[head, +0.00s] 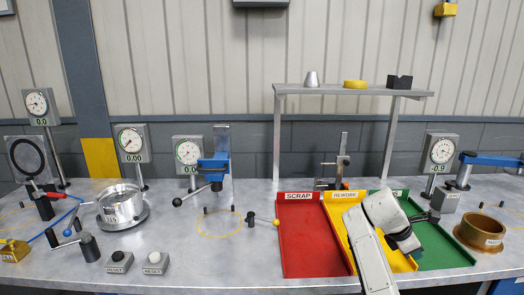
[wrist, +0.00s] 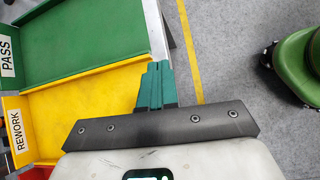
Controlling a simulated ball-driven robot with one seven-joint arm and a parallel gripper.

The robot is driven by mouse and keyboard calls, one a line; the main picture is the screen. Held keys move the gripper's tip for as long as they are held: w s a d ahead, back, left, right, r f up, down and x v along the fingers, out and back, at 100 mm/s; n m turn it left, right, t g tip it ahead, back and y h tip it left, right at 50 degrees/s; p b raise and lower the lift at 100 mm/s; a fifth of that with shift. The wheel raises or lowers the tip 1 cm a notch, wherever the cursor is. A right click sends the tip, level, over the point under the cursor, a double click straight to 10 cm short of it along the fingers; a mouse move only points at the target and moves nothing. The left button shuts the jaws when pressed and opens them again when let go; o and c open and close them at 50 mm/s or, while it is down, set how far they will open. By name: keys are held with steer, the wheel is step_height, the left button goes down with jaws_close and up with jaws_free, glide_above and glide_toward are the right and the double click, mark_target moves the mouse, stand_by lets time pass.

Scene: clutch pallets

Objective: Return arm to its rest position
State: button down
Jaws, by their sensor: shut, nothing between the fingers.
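The fingers are small and partly hidden by my wrist in the head view.
The red SCRAP tray (head: 308,238), yellow REWORK tray (head: 401,264) and green PASS tray (head: 447,252) look empty where visible. A shelf (head: 350,90) stands behind them. A brown ring (head: 482,232) sits right. Floor with a yellow line (wrist: 190,50) lies beyond the bench.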

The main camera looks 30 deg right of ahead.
steer(key=s+a+f+m+t+y, duration=0.1)
steer(key=a+f+m+t+y, duration=0.15)
steer(key=a+f, duration=0.75)
steer(key=s+a+f+m+t+y, duration=0.1)
steer(key=s+a+f+m, duration=0.3)
steer(key=a, duration=0.9)
steer(key=s+a+f+m+y, duration=0.3)
steer(key=s+a, duration=0.9)
steer(key=a, duration=0.4)
steer(key=shift+s+m+t, duration=0.25)
steer(key=shift+m+t, duration=0.2)
steer(key=shift+m, duration=0.4)
